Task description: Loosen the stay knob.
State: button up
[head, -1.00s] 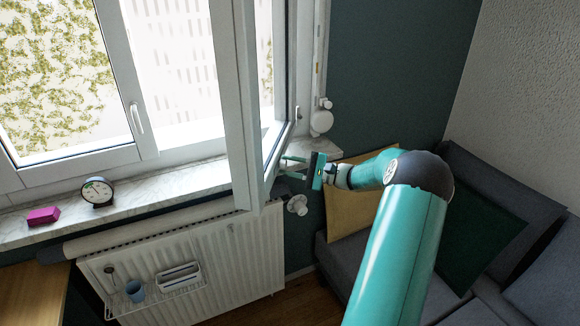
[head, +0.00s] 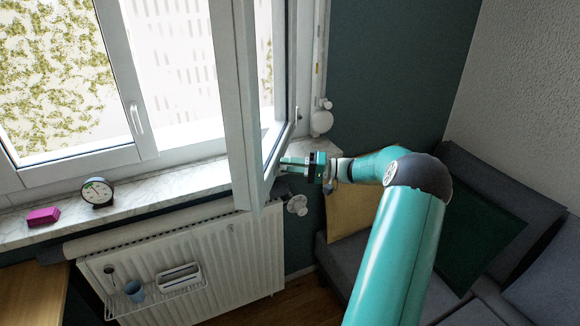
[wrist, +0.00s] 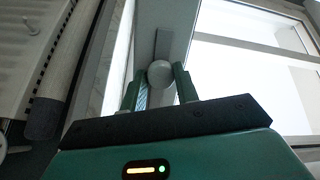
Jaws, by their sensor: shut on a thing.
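The stay knob (wrist: 160,73) is a pale round knob at the bottom of the open window sash (wrist: 176,28) in the wrist view. My gripper (wrist: 160,80) has one dark green finger on each side of it and is shut on it. In the head view my gripper (head: 287,166) reaches left to the lower part of the open sash (head: 246,110). The knob is hidden there by the sash and my fingers.
The marble sill (head: 190,180) holds a round dial clock (head: 98,192) and a magenta box (head: 43,216). A white radiator (head: 230,262) with a valve (head: 297,205) is below.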

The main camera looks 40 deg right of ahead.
jog(key=shift+n, duration=1.1)
jog(key=o, duration=1)
jog(key=shift+c, duration=0.2)
jog(key=shift+d, duration=0.1)
jog(key=v, duration=1.3)
jog(key=shift+s+d+r, duration=0.15)
jog(key=shift+s+d, duration=0.15)
